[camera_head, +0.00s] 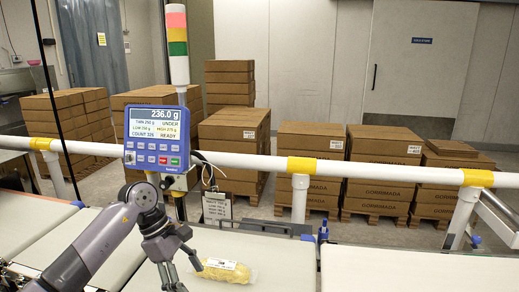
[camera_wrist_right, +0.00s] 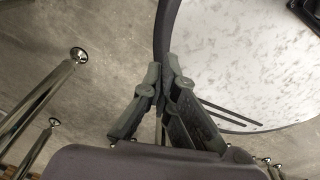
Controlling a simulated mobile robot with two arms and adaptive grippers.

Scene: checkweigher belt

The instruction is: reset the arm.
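My left arm comes in from the left in the head view. Its gripper (camera_head: 180,275) points down over the belt with its fingers spread apart and nothing seen between them. A clear pack with yellow contents and a white label (camera_head: 225,270) lies on the light belt (camera_head: 262,250). One left finger is close to the pack's left end; I cannot tell whether they touch. My right gripper (camera_wrist_right: 162,66) shows only in the right wrist view. Its fingertips look close together, with no object seen between them.
A blue weigher display (camera_head: 157,138) reading 236.0 g stands behind the left gripper, below a signal tower (camera_head: 177,45). A white rail (camera_head: 345,168) with yellow bands crosses behind the belt. Stacked cartons (camera_head: 310,140) stand beyond. Metal posts (camera_wrist_right: 78,55) and a round pale surface (camera_wrist_right: 250,60) show near the right gripper.

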